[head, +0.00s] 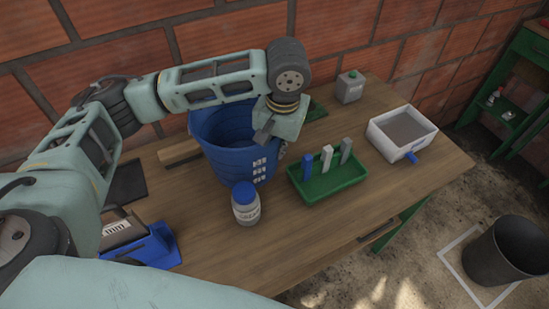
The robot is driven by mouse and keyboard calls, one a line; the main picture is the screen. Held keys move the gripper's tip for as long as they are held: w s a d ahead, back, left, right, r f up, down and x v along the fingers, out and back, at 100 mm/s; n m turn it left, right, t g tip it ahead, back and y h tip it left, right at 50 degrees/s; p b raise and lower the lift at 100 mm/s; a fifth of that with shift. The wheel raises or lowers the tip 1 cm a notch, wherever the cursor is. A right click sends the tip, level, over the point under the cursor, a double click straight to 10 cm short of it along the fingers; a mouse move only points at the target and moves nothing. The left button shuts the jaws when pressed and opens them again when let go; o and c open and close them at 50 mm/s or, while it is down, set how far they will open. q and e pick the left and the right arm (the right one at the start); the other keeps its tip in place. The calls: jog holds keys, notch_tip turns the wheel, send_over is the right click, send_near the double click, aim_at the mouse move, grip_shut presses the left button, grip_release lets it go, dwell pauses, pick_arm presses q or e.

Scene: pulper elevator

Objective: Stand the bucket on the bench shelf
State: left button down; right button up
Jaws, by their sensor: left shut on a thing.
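A blue bucket (233,160) with white markings is upright over the wooden bench (330,225), at the picture's centre. I cannot tell whether its base touches the bench top. My left gripper (266,135) reaches down at the bucket's right rim and is shut on it. The fingertips are mostly hidden by the gripper body. A shelf under the bench top is not visible. My right gripper is out of view.
A white jar with blue lid (246,204) stands right in front of the bucket. A green tray (328,184) with upright pieces and a white basin (400,135) are to the right. A grey canister (350,87) stands behind. A dark bin (508,248) is on the floor.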

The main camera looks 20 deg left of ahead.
aim_at(275, 170)
pick_arm(q)
jog(key=shift+f, duration=2)
jog(key=shift+f+p, duration=0.1)
jog(key=shift+p, duration=0.2)
jog(key=c, duration=1.9)
grip_release()
jog(key=shift+o, duration=0.2)
jog(key=shift+w, duration=0.1)
